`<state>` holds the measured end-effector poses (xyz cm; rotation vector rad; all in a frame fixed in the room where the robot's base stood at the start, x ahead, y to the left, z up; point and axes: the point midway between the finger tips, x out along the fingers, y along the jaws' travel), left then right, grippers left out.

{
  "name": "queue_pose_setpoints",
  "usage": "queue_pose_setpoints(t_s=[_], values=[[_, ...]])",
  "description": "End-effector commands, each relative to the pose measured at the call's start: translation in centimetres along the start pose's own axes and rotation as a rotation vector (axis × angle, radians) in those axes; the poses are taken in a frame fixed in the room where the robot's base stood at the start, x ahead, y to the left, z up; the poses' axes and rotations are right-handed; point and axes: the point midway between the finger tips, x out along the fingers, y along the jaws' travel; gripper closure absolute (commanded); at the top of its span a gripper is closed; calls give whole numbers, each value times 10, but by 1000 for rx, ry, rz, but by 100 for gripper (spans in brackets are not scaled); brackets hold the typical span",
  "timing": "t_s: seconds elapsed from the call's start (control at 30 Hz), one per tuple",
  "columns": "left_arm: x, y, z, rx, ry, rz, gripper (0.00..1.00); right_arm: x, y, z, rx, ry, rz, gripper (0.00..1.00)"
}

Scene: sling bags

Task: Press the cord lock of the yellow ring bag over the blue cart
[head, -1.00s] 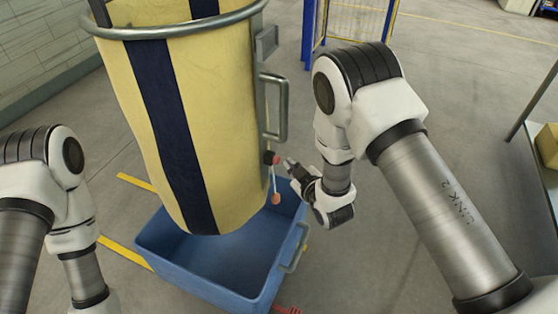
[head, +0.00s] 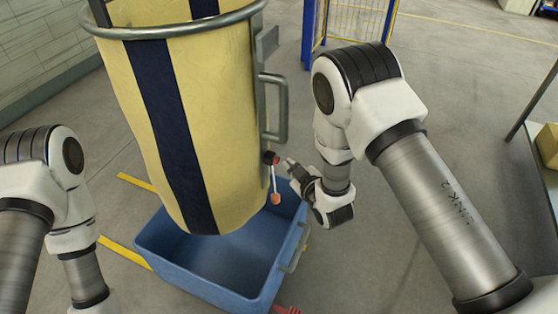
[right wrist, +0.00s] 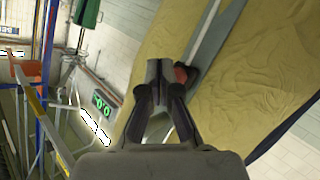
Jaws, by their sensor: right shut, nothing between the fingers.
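The yellow ring bag (head: 218,110) with a dark blue stripe hangs from a grey metal ring (head: 180,30). Its lower end is over the blue cart (head: 205,275). The cord lock (head: 271,157), dark with a red button, sits on the bag's right side below the grey handle. A pale cord with an orange end (head: 276,198) hangs from it. My right gripper (head: 290,163) is shut and empty, its tips just right of the cord lock. In the right wrist view the fingertips (right wrist: 158,72) are beside the red button (right wrist: 181,75); I cannot tell if they touch. My left gripper is out of view.
A grey handle (head: 280,108) sticks out from the frame above the cord lock. A blue and yellow mesh fence (head: 352,22) stands behind. A table with a yellow box (head: 548,145) is at the right edge. The floor between is clear.

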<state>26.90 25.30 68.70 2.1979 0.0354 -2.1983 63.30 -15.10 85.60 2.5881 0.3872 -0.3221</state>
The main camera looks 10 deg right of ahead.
Motion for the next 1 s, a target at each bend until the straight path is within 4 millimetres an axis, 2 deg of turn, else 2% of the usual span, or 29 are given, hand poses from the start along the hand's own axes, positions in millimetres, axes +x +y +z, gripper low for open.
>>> queue_pose_setpoints(t_s=[1.0], values=[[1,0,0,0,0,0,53,9,-7,-7,-1,2,0,100]])
